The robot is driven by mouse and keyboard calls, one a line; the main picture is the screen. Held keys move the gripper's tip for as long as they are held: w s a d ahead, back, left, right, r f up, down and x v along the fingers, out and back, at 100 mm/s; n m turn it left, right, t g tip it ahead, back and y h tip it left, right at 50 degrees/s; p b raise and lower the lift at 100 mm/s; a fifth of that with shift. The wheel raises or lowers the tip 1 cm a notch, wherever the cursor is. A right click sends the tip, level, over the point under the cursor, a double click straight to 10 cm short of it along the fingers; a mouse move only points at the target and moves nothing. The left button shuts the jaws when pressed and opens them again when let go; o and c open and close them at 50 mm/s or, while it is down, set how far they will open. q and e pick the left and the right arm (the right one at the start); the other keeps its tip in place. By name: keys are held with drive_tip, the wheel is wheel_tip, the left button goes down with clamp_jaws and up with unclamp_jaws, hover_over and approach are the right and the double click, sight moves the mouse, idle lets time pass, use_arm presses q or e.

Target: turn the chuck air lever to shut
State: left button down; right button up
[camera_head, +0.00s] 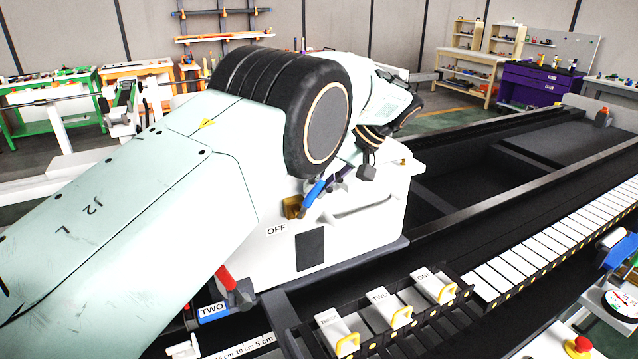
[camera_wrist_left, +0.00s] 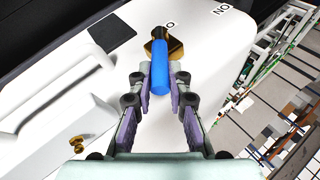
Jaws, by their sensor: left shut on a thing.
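The chuck air lever (camera_head: 313,193) has a blue handle on a brass base (camera_head: 292,207), on the side of the white machine housing. The handle leans up and right from its base in the head view. An OFF label (camera_head: 276,229) sits below the base. In the left wrist view the blue handle (camera_wrist_left: 160,74) runs from the brass plate (camera_wrist_left: 174,48) between my fingers, with an ON label (camera_wrist_left: 220,11) farther right. My left gripper (camera_wrist_left: 160,82) is shut on the handle; in the head view its fingers (camera_head: 337,181) are partly hidden by the wrist. My right gripper is out of view.
A rack with yellow-tabbed slots (camera_head: 401,317) is in front. A red button (camera_head: 583,344) is at lower right. Dark machine bed rails extend right.

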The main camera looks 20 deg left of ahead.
use_arm(q)
drive_tip(key=shift+w+r, duration=0.1)
drive_tip(key=c, duration=1.3)
unclamp_jaws()
wheel_tip(320, 180, up, 10)
drive_tip(key=shift+f, duration=0.1)
